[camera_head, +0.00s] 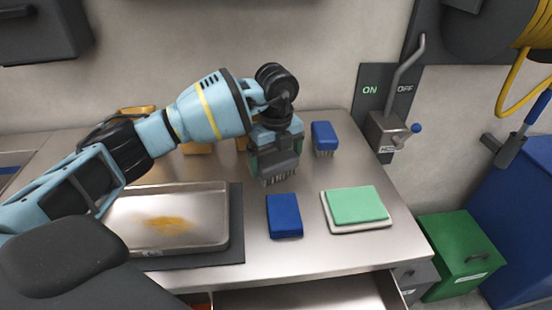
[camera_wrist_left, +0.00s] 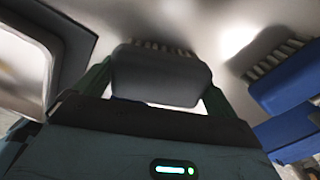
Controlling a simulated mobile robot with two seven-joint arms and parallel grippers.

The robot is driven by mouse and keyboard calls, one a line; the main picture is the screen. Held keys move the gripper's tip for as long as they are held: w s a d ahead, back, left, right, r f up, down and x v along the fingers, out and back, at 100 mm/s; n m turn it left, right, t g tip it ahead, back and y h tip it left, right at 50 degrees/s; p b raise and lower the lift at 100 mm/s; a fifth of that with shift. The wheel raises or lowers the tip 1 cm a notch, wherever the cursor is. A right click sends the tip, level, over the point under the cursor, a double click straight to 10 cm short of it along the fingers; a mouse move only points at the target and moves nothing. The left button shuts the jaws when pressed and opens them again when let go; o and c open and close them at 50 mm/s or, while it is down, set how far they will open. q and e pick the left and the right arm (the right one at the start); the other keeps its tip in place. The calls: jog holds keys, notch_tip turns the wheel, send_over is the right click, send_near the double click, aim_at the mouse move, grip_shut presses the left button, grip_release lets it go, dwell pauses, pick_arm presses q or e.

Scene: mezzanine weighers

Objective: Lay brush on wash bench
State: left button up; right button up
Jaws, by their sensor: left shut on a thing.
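My left gripper (camera_head: 276,159) is over the back middle of the steel bench (camera_head: 325,255), shut on a grey brush (camera_head: 280,175). The brush's bristles point down toward the bench; I cannot tell whether they touch it. In the left wrist view the grey brush (camera_wrist_left: 160,75) sits between the two green fingers, its bristles at the far edge. A blue brush (camera_head: 324,138) stands bristles down on the bench, just right of the gripper. It also shows in the left wrist view (camera_wrist_left: 285,80). My right gripper is not in view.
A blue block (camera_head: 284,216) and a green pad on a white tray (camera_head: 372,226) lie in front. A metal tray (camera_head: 215,240) with orange powder is at left. Orange items (camera_head: 197,148) are partly hidden behind my arm. An ON/OFF lever (camera_head: 400,75) is on the wall.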

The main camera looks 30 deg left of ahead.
aim_at(276, 157)
pick_arm(q)
jog(key=shift+f, duration=0.15)
jog(key=o, duration=0.7)
jog(key=shift+c, duration=0.2)
notch_tip(276, 157, up, 12)
jog(key=shift+r, duration=0.2)
